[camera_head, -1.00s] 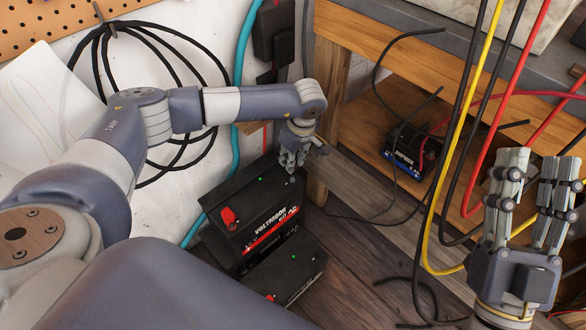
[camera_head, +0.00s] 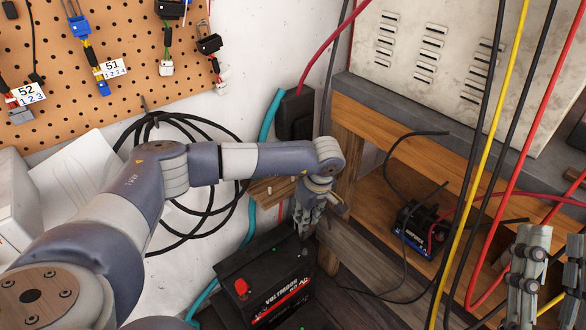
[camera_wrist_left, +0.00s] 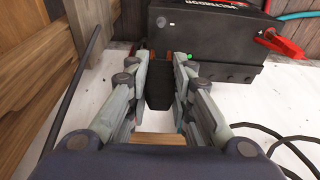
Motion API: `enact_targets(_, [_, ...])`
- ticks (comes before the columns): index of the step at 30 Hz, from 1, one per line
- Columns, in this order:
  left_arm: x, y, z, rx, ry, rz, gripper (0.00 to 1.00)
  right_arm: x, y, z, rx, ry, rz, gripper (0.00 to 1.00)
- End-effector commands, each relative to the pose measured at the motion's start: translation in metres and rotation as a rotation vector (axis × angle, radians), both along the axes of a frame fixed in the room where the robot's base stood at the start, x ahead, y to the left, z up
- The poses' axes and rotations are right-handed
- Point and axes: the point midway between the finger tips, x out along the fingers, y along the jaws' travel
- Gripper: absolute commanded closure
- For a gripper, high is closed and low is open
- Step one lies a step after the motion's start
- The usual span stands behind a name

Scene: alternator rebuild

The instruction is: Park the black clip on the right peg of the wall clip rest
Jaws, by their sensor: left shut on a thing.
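My left gripper (camera_head: 310,222) is shut on the black clip, held just above the black battery (camera_head: 268,270). The dark clip body (camera_wrist_left: 159,90) shows between the fingers in the left wrist view, with copper-coloured bits at its far end. In the head view my fingers mostly hide the clip. A wooden block (camera_head: 270,190) on the white wall, partly behind my left forearm, looks like the wall clip rest. My right gripper (camera_head: 550,275) is open and empty at the lower right, partly cut off by the frame.
A red clip (camera_head: 242,287) sits on the battery's left side. A black box (camera_head: 295,115) is on the wall above my forearm. A wooden bench (camera_head: 400,130) stands to the right, with a smaller battery (camera_head: 415,228) on its shelf. Red, yellow and black cables hang before it.

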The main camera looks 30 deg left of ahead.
Motion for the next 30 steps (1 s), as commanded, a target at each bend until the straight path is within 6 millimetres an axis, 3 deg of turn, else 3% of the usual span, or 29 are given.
enact_targets(1, [0.0,0.0,0.016,0.0,-0.001,0.0,0.91,0.0,0.0,0.013,0.0,0.0,0.0,0.6])
enact_targets(24, [0.001,0.0,0.151,-0.001,-0.002,0.001,0.91,0.0,0.0,0.106,0.0,0.0,0.0,0.6])
enact_targets(29, [0.001,0.0,0.176,-0.001,-0.002,0.0,0.91,0.0,0.0,0.123,0.0,0.0,0.0,0.6])
enact_targets(30, [0.008,0.01,0.163,0.002,-0.001,0.008,0.91,0.0,0.0,0.107,-0.001,0.002,0.0,0.6])
